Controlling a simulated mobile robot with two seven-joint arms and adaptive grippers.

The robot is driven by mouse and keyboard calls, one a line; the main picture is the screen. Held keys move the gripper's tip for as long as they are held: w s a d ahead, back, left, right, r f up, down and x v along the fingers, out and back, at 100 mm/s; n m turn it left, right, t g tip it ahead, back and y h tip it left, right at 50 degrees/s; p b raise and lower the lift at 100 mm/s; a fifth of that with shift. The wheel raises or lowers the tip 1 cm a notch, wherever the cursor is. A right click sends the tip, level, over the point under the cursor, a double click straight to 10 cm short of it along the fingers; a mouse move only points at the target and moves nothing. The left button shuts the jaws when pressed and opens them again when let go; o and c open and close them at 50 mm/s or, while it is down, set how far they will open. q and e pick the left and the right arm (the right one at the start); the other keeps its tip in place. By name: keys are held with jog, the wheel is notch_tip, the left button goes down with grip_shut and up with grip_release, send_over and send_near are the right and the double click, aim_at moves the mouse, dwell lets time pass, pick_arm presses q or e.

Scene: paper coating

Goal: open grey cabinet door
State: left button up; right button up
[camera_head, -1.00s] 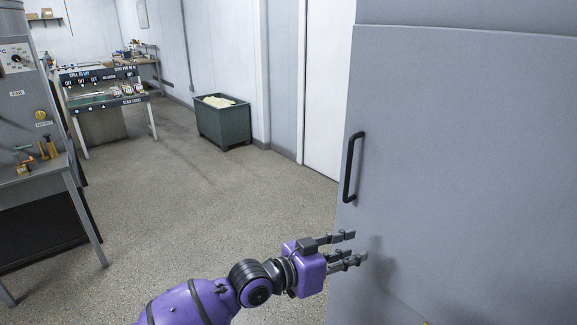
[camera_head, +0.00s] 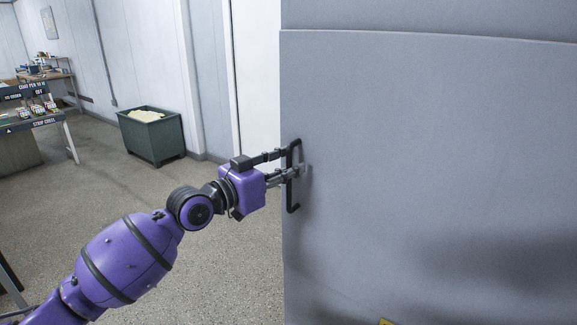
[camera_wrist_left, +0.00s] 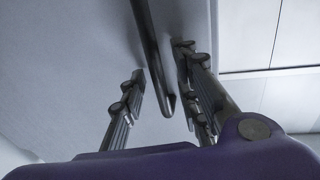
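The grey cabinet door (camera_head: 430,150) fills the right half of the head view and looks closed. Its black bar handle (camera_head: 291,195) stands upright near the door's left edge. My left gripper (camera_head: 290,162) is at the handle, its fingers reaching past the bar's upper half. In the left wrist view, the handle (camera_wrist_left: 151,50) runs between the two open fingers, closer to the right one. A gap shows between the bar and the left finger. My right gripper is not in view.
A green bin (camera_head: 153,137) with pale contents stands on the floor by the far wall. A workbench (camera_head: 35,120) with signs is at the far left. The floor (camera_head: 235,285) left of the cabinet is clear. A yellow label (camera_head: 386,322) shows low on the cabinet.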

pick_arm(q)
jog(key=shift+w+d, duration=0.1)
jog(key=shift+d, duration=0.1)
grip_shut()
jog(key=shift+f, duration=0.15)
dwell(0.3)
